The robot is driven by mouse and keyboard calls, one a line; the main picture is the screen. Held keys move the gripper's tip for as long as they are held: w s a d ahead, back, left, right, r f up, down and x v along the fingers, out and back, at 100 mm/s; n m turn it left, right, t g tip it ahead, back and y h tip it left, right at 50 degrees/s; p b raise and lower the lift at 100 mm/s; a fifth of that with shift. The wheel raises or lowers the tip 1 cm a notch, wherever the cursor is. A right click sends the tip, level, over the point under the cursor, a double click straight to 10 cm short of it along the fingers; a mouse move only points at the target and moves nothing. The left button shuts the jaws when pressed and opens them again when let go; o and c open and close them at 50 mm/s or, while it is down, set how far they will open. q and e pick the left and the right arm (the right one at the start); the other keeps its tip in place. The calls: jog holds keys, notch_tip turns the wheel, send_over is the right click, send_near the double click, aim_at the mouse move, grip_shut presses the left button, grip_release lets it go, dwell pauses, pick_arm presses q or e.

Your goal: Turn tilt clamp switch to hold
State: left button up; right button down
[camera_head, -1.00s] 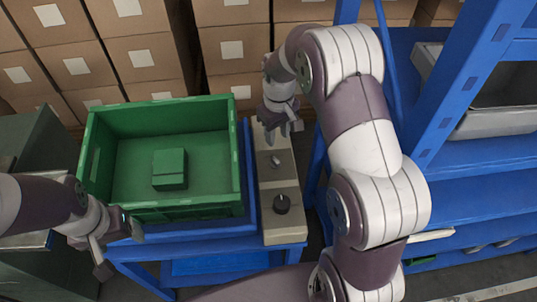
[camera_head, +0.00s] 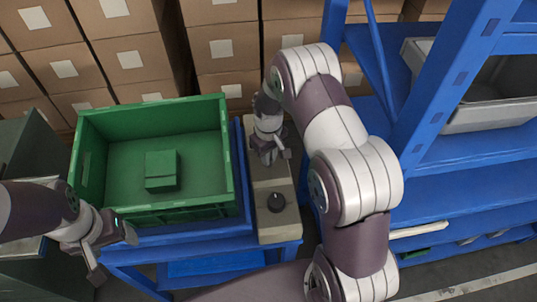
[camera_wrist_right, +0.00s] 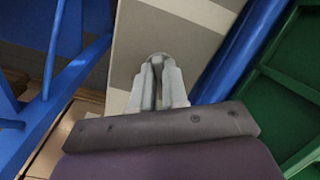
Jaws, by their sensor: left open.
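A beige control panel (camera_head: 283,222) stands to the right of the green crate in the head view. It carries a black round knob (camera_head: 276,202) near its front end. Farther back, my right gripper (camera_head: 272,158) points down at the panel and hides the grey switch there. In the right wrist view the tips of my right gripper (camera_wrist_right: 158,75) are at the round grey switch (camera_wrist_right: 156,56), one finger on each side of its handle. I cannot tell whether they grip it. My left gripper (camera_head: 112,254) is open and empty beside the crate's front left corner.
The green crate (camera_head: 205,212) holds a green block (camera_head: 162,170) and rests on a blue stand (camera_head: 205,268). Blue shelving (camera_head: 460,185) with a grey bin stands close on the right. Cardboard boxes (camera_head: 219,65) fill the back.

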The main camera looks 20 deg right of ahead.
dwell(0.3)
jog(key=shift+r+m+p, duration=0.1)
jog(key=shift+m+p, duration=0.35)
jog(key=shift+m, duration=0.65)
jog(key=m+p, duration=0.1)
jog(key=m, duration=0.2)
jog(key=shift+m, duration=0.3)
jog(key=m+p, duration=0.1)
jog(key=m, duration=0.4)
jog(key=shift+m, duration=0.4)
jog(key=c, duration=1.1)
grip_release()
jog(key=shift+c, duration=0.2)
notch_tip(320, 180, up, 13)
jog(key=shift+f+b, duration=0.2)
jog(key=shift+b, duration=0.1)
